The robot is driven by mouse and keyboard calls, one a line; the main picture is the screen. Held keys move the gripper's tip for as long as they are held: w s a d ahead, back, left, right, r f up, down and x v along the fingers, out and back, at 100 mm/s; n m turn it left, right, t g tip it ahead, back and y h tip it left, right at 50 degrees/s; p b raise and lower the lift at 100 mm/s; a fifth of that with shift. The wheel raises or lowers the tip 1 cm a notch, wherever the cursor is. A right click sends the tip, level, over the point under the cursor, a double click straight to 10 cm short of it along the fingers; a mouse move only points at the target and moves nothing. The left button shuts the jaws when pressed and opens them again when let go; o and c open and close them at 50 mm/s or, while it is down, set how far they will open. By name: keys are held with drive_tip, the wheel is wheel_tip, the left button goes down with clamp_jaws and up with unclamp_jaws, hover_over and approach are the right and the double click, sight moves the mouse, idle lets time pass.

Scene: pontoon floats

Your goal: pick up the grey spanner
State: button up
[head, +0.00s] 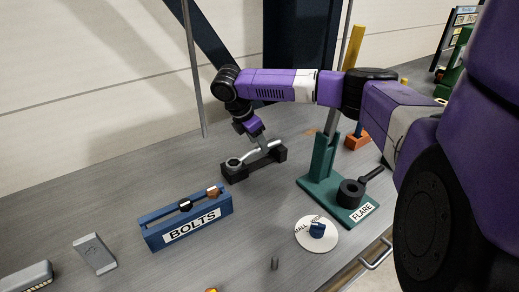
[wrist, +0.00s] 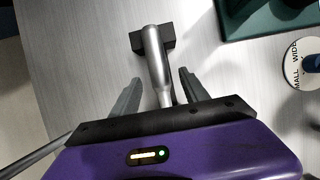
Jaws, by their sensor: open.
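The grey spanner (head: 262,148) lies across a black stand (head: 240,172) with two raised ends, its ring end at the left in the head view. In the wrist view the spanner's shaft (wrist: 156,58) runs between the two fingers, and its upper end crosses a black block of the stand (wrist: 138,42). My gripper (wrist: 160,76) is open, with one finger on each side of the shaft and a visible gap on both sides. In the head view my gripper (head: 257,138) is just above the spanner. The shaft's lower end is hidden by the gripper body in the wrist view.
A blue BOLTS rack (head: 160,238) stands front left of the stand. A green FLARE stand (head: 320,185) holding a dark tool is to the right. A round white dial (head: 328,238) with a blue knob lies in front. The bench between them is clear.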

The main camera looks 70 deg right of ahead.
drive_tip(key=shift+x, duration=1.3)
drive_tip(key=shift+w, duration=0.1)
clamp_jaws()
